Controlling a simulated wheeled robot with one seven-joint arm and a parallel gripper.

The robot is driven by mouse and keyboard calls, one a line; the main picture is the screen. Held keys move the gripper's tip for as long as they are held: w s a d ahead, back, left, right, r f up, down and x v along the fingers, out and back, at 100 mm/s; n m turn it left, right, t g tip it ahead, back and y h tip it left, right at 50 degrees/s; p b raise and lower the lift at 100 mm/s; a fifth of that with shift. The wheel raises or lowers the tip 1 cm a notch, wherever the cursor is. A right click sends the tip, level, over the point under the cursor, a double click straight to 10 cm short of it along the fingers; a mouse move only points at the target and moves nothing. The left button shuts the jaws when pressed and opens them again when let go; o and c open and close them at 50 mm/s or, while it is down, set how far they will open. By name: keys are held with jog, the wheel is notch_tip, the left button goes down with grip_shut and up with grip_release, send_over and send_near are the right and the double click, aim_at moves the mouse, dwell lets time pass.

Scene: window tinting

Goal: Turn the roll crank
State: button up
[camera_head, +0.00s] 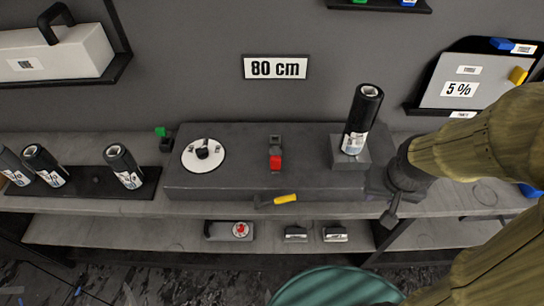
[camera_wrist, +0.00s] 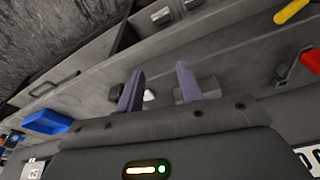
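A dark machine (camera_head: 240,188) stands on the bench, with a white disc (camera_head: 203,155), a red switch (camera_head: 275,160) and a yellow-tipped lever (camera_head: 284,198). A black roll (camera_head: 362,115) stands on its right-hand block. A small dark arm with a knob (camera_head: 388,218), perhaps the crank, sticks out near the machine's right end below my wrist; I cannot tell for certain. My gripper (camera_wrist: 160,80) is open, its two purple fingers apart beside the machine. A small pale knob (camera_wrist: 149,96) shows between the fingers; contact is unclear. The fingers are largely hidden in the head view.
A lower shelf holds a box with a red mark (camera_head: 230,231) and two small blocks. A blue bin (camera_wrist: 48,122) shows left in the wrist view. A 5 % panel (camera_head: 462,88) hangs behind my arm.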

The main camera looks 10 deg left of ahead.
jog(key=shift+o, duration=1.4)
jog(key=shift+r, duration=0.1)
notch_tip(320, 180, up, 13)
jog(key=n+g+p, duration=0.3)
jog(key=p, duration=1.4)
send_over(276, 157)
jog(key=shift+r, duration=0.15)
notch_tip(276, 157, down, 17)
jog(key=p, duration=0.4)
jog(key=shift+f, duration=0.2)
jog(key=shift+c, duration=0.4)
